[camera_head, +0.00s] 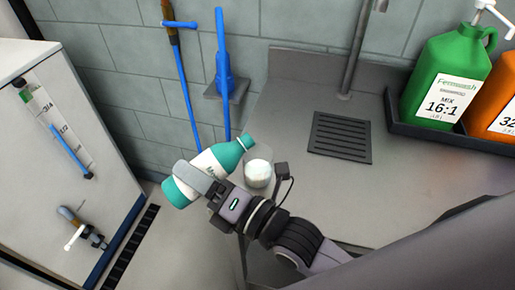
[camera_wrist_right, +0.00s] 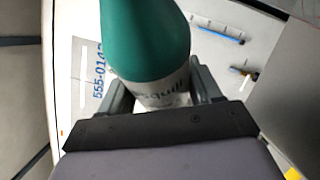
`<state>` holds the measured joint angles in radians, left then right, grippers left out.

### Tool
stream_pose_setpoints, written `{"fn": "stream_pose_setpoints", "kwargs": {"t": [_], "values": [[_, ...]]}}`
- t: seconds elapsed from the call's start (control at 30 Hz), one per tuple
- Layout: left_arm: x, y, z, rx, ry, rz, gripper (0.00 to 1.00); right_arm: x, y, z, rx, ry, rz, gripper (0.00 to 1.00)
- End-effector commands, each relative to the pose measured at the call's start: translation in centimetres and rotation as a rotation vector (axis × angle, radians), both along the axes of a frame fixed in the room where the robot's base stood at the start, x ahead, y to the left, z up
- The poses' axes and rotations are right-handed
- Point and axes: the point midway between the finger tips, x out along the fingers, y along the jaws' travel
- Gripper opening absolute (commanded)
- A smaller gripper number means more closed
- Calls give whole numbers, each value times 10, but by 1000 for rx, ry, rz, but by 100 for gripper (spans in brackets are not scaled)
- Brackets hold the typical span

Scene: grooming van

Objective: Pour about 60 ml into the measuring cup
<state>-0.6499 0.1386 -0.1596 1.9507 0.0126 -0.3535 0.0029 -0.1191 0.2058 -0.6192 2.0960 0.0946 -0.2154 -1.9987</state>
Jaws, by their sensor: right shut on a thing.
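My right gripper (camera_head: 203,182) is shut around the white label band of a teal and white bottle (camera_head: 230,151). The bottle is tilted, with its narrow neck toward the upper right and its wide teal base at the lower left. The neck end is close to the rim of a clear cup (camera_head: 258,173), which stands on the grey counter. The cup shows white contents; their level cannot be read. No stream is visible between bottle and cup. In the right wrist view the bottle (camera_wrist_right: 146,40) fills the space between the fingers. My left gripper is not in view.
A green jug (camera_head: 445,75) and an orange jug (camera_head: 497,100) stand in a dark tray (camera_head: 420,129) at the right. A dark drain grate (camera_head: 341,137) lies on the counter (camera_head: 300,95). Blue-handled tools (camera_head: 224,80) stand by the wall. A white cabinet (camera_head: 50,160) is at the left.

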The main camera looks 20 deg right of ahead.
Motion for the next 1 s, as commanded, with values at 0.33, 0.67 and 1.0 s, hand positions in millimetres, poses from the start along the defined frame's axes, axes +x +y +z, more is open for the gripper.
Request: {"fn": "stream_pose_setpoints", "kwargs": {"t": [0.33, 0.67, 1.0], "values": [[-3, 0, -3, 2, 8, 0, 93, 1, 0, 0, 2, -1, -1, 28], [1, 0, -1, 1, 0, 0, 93, 1, 0, 0, 3, 0, -1, 28], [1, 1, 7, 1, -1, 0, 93, 8, -6, -2, -44, -10, -4, 28]]}}
